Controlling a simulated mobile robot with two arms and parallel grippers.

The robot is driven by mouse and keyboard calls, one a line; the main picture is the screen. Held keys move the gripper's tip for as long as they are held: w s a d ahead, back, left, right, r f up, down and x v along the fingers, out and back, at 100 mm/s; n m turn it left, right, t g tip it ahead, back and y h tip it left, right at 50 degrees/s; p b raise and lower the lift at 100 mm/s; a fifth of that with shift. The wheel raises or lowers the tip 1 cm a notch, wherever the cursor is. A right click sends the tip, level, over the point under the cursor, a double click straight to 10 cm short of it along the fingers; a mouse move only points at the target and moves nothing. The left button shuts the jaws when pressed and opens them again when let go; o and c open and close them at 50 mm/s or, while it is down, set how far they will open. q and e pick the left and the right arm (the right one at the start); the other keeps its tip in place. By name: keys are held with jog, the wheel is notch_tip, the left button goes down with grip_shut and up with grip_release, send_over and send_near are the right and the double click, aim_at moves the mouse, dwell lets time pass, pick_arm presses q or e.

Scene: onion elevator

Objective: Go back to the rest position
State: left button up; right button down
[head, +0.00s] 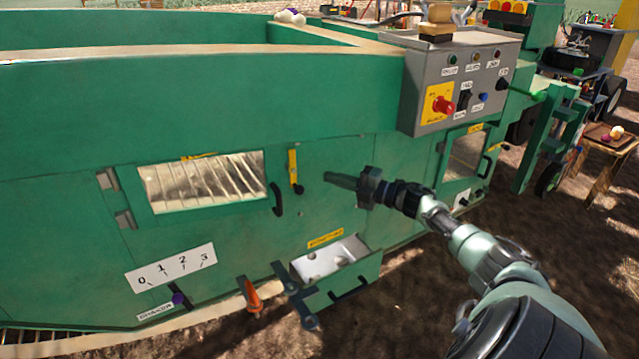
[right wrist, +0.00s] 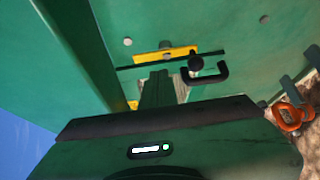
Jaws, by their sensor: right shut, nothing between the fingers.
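My right gripper (head: 332,179) is in front of the green side wall of the onion elevator machine (head: 330,95), its fingers pointing left in the head view. The fingers are together with nothing between them. In the right wrist view the narrow fingers (right wrist: 157,85) show beyond the wide gripper body, with green panels behind them. I cannot tell whether the fingertips touch the machine. My left gripper is not in view.
A yellow lever (head: 293,168) and a windowed door (head: 205,182) are left of my gripper. An open drawer (head: 365,275) is below it. A grey control box (head: 462,80) with a red button is above right. A small wooden table (head: 607,150) stands far right.

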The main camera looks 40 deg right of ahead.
jog(key=shift+s+d, duration=0.2)
jog(key=shift+d, duration=0.1)
